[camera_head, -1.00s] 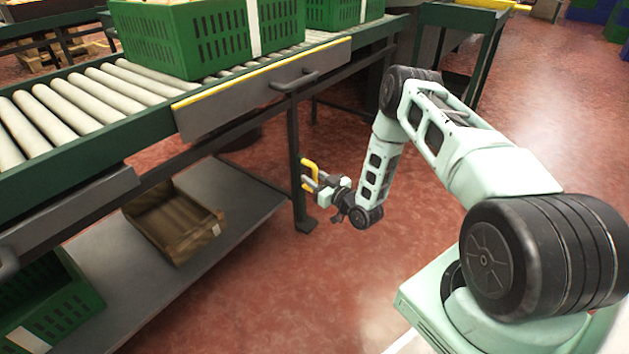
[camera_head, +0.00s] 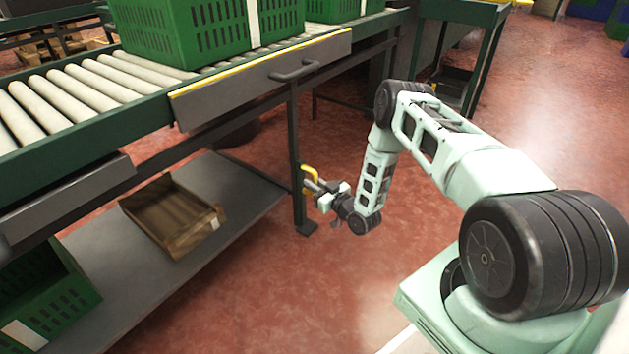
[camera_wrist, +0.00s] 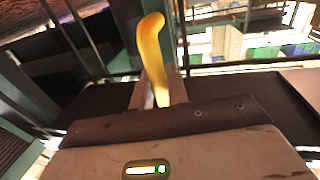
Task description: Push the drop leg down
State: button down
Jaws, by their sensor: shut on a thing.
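The drop leg (camera_head: 296,150) is a dark upright post under the roller conveyor, with a flat foot (camera_head: 307,230) near the floor. A yellow handle (camera_head: 311,171) sticks out from its lower part. My gripper (camera_head: 312,186) is at this handle, reaching in from the right, and is shut on it. In the wrist view the yellow handle (camera_wrist: 152,50) rises from between the fingers (camera_wrist: 156,88), its curved upper end clear above them. The handle's lower part is hidden by the fingers and the gripper body.
Green crates (camera_head: 190,35) stand on the rollers (camera_head: 60,98) above. A dark drawer-like panel (camera_head: 255,84) with a handle hangs on the conveyor's front. Red floor (camera_head: 270,290) in front is clear.

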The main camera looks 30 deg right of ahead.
jog(key=shift+f, duration=0.3)
jog(key=c, duration=1.6)
grip_release()
jog(key=shift+o, duration=0.8)
jog(key=shift+s, duration=0.1)
jog(key=s+d+p, duration=0.2)
jog(key=s+p, duration=0.4)
jog(key=s, duration=1.1)
jog(key=shift+d+p, duration=0.35)
jog(key=shift+p, duration=0.05)
